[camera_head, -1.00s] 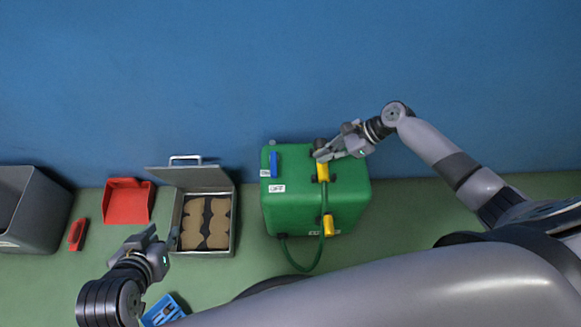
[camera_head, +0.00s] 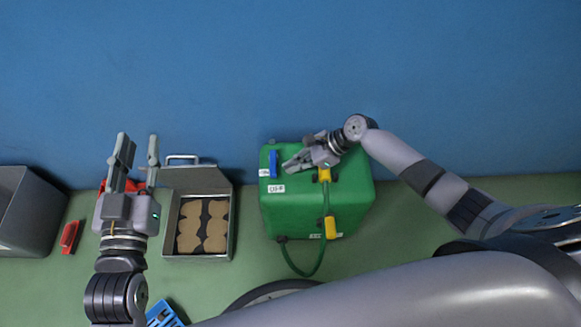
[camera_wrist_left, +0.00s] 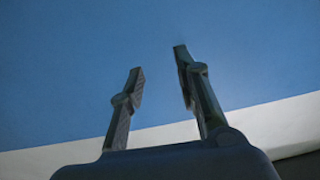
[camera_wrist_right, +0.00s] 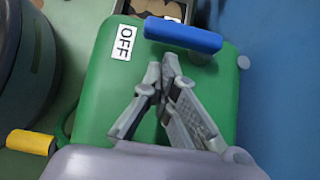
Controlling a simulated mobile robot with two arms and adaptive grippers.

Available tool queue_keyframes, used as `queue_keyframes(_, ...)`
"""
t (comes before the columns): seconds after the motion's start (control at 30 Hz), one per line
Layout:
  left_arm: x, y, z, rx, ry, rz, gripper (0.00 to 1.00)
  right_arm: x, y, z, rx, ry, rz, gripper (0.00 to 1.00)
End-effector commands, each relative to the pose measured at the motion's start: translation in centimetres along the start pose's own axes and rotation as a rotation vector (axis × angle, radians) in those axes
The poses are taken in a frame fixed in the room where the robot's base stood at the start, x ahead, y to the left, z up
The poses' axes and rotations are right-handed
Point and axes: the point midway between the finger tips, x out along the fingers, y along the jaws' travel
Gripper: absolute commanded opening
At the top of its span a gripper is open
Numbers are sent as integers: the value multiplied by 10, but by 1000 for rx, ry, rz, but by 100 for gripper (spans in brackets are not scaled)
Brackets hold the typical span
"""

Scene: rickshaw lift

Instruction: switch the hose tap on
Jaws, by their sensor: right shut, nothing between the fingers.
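The tap's blue lever (camera_head: 273,164) is on top of the green tank (camera_head: 300,212), its near end close to the OFF label (camera_head: 276,189). The ON label (camera_head: 264,172) is just left of the lever. The lever (camera_wrist_right: 183,36) and OFF label (camera_wrist_right: 124,42) also show in the right wrist view. My right gripper (camera_head: 287,166) is shut and empty above the tank, just right of the lever; I see no clear contact. My left gripper (camera_head: 138,145) is open and empty, pointing towards the blue wall; it also shows in the left wrist view (camera_wrist_left: 158,62).
A green hose (camera_head: 305,270) with a yellow nozzle (camera_head: 330,228) hangs on the tank's front. Left of the tank are an open metal box (camera_head: 167,230) with brown pieces, a red dustpan mostly behind my left gripper, a red brush (camera_head: 70,235) and a grey bin (camera_head: 30,215).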

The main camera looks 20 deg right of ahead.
Motion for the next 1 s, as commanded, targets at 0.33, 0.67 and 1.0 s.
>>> queue_keyframes(0.33, 1, 2, -15, -2, 82, 4, 30, 7, 0, 8, 0, 1, -1, 0)
queue_keyframes(0.67, 1, 2, -14, -2, 73, 4, 30, 7, 0, 8, 1, 0, -2, 0)
queue_keyframes(1.0, -7, -5, 30, 3, -180, -10, 30, 6, 1, 10, 19, -1, -17, 0)
